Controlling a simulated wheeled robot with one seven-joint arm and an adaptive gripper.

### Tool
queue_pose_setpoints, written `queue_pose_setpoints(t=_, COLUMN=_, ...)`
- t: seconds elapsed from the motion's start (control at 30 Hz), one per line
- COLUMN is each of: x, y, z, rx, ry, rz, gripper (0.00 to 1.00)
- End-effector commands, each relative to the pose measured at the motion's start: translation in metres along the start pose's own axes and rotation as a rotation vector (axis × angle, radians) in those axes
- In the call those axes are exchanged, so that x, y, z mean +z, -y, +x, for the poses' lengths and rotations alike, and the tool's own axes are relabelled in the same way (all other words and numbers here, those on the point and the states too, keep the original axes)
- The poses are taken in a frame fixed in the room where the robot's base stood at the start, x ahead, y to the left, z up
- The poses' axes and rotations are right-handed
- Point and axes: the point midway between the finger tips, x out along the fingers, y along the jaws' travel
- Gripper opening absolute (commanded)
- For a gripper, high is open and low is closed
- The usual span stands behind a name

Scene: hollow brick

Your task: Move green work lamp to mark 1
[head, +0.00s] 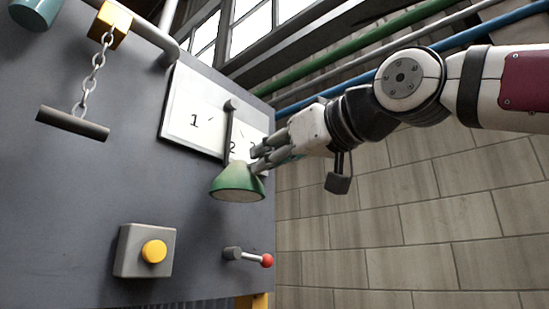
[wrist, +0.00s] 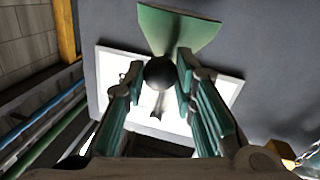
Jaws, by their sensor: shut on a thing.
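The green work lamp (head: 238,184) has a cone-shaped green shade and a dark upright stem. It hangs in front of the lower edge of a white board (head: 180,142) on the grey panel. Mark 1 (head: 194,121) is a printed digit on the board's left, up and left of the lamp. A 2 (head: 232,148) is partly behind the stem. My gripper (head: 262,160) is shut on the lamp near the top of the shade. In the wrist view the shade (wrist: 178,30) and a dark round part (wrist: 160,72) show between the fingers. I cannot tell whether the lamp touches the board.
A yellow button box (head: 145,250) and a red-knobbed lever (head: 255,257) sit below on the panel (head: 60,200). A chain with a dark bar (head: 73,123) hangs at upper left. A block wall (head: 420,215) and pipes lie right of the panel.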

Motion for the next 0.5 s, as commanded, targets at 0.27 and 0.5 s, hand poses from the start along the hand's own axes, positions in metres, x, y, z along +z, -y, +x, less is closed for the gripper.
queue_pose_setpoints(t=0.27, x=-0.007, y=0.023, z=-0.005, rx=-0.001, ry=0.033, rz=0.148, gripper=0.0)
queue_pose_setpoints(t=0.5, x=-0.023, y=0.052, z=-0.012, rx=-0.009, ry=0.07, rz=0.341, gripper=0.0)
